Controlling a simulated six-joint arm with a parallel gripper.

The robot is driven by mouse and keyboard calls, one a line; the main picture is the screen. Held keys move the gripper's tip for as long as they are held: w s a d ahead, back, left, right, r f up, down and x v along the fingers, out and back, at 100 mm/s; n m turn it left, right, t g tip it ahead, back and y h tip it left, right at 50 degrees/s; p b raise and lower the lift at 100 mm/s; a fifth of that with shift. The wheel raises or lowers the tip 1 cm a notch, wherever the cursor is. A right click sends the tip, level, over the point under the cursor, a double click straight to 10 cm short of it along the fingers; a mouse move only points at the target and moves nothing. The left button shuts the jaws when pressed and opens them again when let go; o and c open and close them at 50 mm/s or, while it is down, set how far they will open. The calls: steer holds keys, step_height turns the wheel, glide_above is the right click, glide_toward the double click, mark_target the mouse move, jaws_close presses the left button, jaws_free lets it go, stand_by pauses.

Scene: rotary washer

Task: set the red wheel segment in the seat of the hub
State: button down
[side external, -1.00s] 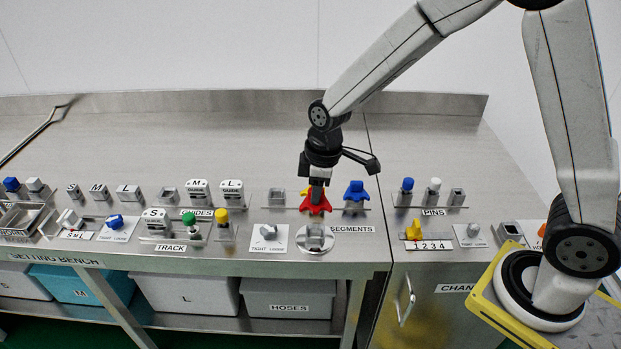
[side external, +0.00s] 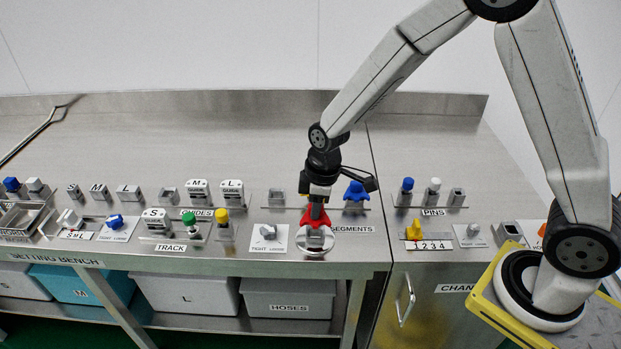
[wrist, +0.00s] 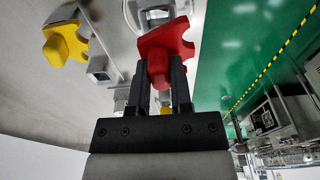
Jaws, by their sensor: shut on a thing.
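The red wheel segment (side external: 315,218) is held between the fingers of my gripper (side external: 317,202). It hangs at the back edge of the round silver hub (side external: 315,241) on the bench front; I cannot tell whether it touches. In the wrist view the red segment (wrist: 166,48) sits at the fingertips of my gripper (wrist: 163,80), its wide end partly covering the hub (wrist: 152,14). The seat is mostly hidden behind the segment.
A blue segment (side external: 356,195) stands on the rack behind right. A yellow segment (wrist: 65,44) stands beside an empty grey post (wrist: 102,68). The TIGHT/LOOSE lever plate (side external: 269,237) is just left of the hub. Pins (side external: 406,190) stand further right.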

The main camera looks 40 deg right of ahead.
steer(key=shift+f, duration=1.8)
steer(key=shift+f, duration=0.1)
steer(key=shift+c, duration=2.2)
jaws_free()
steer(key=shift+s+d+r, duration=0.1)
steer(key=shift+r, duration=1.2)
steer(key=shift+s+d+r, duration=0.1)
steer(key=shift+d+r, duration=0.05)
steer(key=shift+r, duration=1.15)
steer(key=shift+s+d+r, duration=0.1)
steer(key=shift+r, duration=1.2)
steer(key=shift+s+d, duration=0.1)
